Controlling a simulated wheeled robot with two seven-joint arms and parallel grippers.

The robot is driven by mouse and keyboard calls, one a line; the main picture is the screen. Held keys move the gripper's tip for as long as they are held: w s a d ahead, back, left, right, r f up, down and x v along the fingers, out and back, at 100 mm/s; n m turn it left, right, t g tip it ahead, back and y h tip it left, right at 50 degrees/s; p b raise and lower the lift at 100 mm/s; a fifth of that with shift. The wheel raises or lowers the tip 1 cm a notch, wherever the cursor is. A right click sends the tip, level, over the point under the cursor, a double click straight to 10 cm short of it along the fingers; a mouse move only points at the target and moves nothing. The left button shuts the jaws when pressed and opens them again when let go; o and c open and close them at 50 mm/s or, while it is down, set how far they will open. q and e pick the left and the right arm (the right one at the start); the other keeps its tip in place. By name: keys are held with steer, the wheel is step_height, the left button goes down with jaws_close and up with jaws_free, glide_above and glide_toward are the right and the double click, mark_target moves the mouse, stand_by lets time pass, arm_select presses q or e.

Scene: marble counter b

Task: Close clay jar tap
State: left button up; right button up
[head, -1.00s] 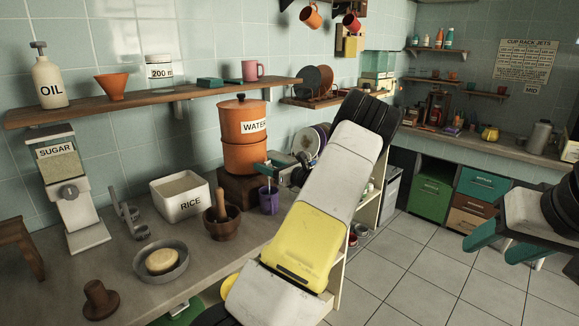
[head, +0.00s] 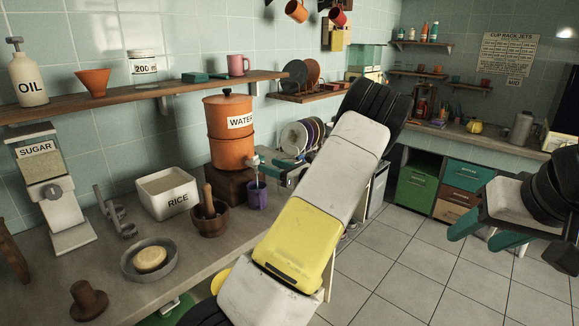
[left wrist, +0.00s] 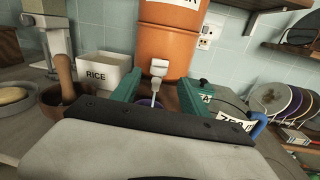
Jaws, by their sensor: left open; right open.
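The orange clay jar (head: 231,150), labelled WATER, stands on a dark wooden block at the back of the counter. Its pale tap (head: 253,162) sticks out low on its front; it also shows in the left wrist view (left wrist: 158,68), with a thin pale piece or stream below it. A purple cup (head: 257,196) stands beneath the tap and is mostly hidden in the left wrist view. My left gripper (head: 277,172) is open just right of the tap; in the left wrist view its teal fingers (left wrist: 160,88) stand either side of the tap's lower part. My right gripper (head: 482,232) is open and empty over the floor.
A RICE tub (head: 167,193), a mortar with pestle (head: 210,218) and a grey bowl (head: 149,263) stand left of the cup. Plates in a rack (head: 300,138) stand behind my left gripper. A wooden shelf (head: 130,96) runs above. The floor at right is clear.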

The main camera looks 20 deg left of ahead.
mark_target(258, 161)
stand_by(0.3)
arm_select(q)
steer(key=shift+n, duration=0.7)
steer(key=x, duration=0.6)
steer(key=shift+a, duration=0.25)
steer(key=shift+c, duration=0.4)
steer(key=shift+s, duration=0.1)
jaws_close()
